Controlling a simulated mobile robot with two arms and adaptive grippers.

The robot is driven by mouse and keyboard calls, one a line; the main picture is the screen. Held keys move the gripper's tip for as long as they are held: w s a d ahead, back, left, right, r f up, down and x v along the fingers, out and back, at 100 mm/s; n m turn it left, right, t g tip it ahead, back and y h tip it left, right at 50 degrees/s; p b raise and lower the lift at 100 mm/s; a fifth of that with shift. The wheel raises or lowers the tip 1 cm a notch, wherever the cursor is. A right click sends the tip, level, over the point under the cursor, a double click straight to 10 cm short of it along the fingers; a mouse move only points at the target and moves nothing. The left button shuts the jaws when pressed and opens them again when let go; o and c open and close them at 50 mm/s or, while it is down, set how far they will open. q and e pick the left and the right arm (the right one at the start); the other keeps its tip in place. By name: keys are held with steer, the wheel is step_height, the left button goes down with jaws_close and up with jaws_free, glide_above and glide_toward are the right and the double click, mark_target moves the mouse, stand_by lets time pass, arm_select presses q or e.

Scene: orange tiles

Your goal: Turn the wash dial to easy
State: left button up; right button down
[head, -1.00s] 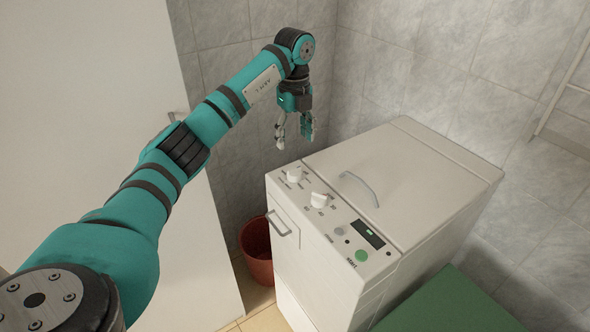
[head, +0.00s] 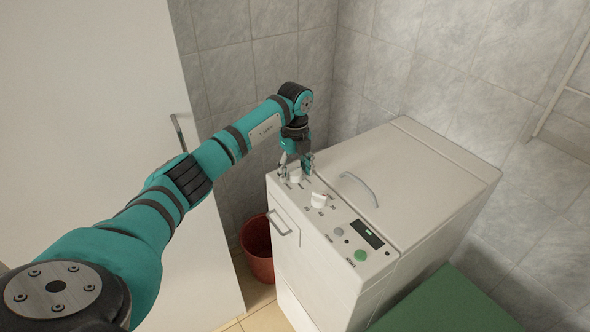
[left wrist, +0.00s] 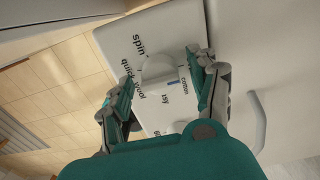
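The washing machine (head: 405,165) is a white top-loader with a control panel along its left edge. The far white dial (head: 294,175) sits at the panel's far end. A second white dial (head: 318,200) sits nearer. My left gripper (head: 296,163) points down over the far dial, fingers apart on either side of it. In the left wrist view the white dial (left wrist: 160,68) lies between the open fingers, with no clear grip. Printed words around it include "spin", "quick", "wool" and "cotton"; others are partly hidden. I cannot tell the dial's setting. My right gripper is not in view.
The panel also has a small display (head: 367,235) and a green start button (head: 360,255). A curved lid handle (head: 358,187) rises beside the dials. A red bin (head: 257,250) stands left of the machine, and a green surface (head: 440,305) lies in front. Tiled walls stand behind.

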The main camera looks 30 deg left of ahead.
arm_select(q)
steer(key=c, duration=1.1)
steer(key=shift+o, duration=0.2)
steer(key=shift+m, duration=0.4)
steer(key=m, duration=0.3)
steer(key=shift+m, duration=0.3)
steer(key=m+b, duration=0.1)
steer(key=m, duration=0.4)
steer(key=shift+m, duration=0.3)
steer(key=m, duration=0.4)
steer(key=m+b, duration=0.1)
steer(key=m, duration=0.4)
steer(key=shift+r+m, duration=0.1)
steer(key=shift+m, duration=0.3)
